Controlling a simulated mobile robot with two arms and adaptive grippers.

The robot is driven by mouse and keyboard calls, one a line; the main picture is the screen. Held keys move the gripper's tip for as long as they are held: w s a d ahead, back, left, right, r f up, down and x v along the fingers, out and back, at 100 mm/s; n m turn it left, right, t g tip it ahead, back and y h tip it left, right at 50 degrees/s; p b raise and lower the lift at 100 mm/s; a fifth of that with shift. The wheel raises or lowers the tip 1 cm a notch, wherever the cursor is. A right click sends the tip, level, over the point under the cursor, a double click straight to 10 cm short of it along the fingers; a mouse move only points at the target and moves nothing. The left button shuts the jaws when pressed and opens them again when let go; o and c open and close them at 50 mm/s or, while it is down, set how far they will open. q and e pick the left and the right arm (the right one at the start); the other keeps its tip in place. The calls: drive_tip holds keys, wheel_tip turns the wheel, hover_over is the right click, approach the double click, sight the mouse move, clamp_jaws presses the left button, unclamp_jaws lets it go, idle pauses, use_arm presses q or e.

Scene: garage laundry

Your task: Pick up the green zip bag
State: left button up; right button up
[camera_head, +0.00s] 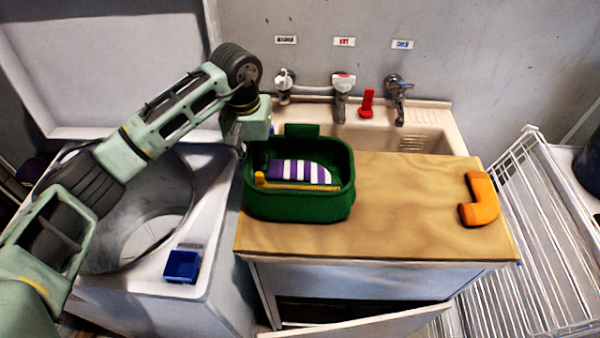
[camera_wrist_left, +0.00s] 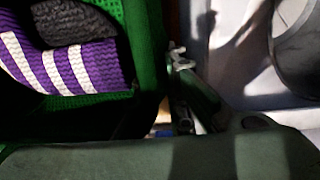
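The green zip bag (camera_head: 300,207) stands open on the brown worktop, with a yellow zip along its front rim. It holds a purple-and-white striped item and something dark. My left gripper (camera_head: 257,146) points down at the bag's back left corner, and its fingertips are largely hidden there. In the left wrist view the bag's green wall (camera_wrist_left: 148,45) and the striped item (camera_wrist_left: 75,68) are close by at left. A finger part shows beside the wall, but the spacing of the fingers and any grip on the wall cannot be made out. My right gripper is in neither view.
The worktop (camera_head: 400,220) is clear between the bag and an orange angled piece (camera_head: 480,200). A sink (camera_head: 425,133) with taps lies behind. An open top-loading washer (camera_head: 205,225) with a blue box (camera_head: 182,267) is at left, a white wire rack (camera_head: 530,240) at right.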

use_arm(q)
drive_tip(key=shift+f, duration=0.5)
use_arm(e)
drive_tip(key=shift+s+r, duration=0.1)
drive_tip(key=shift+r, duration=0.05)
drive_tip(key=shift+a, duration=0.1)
use_arm(q)
clamp_jaws()
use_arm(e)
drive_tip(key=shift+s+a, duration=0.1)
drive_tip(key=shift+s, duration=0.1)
use_arm(q)
drive_tip(key=shift+r, duration=0.2)
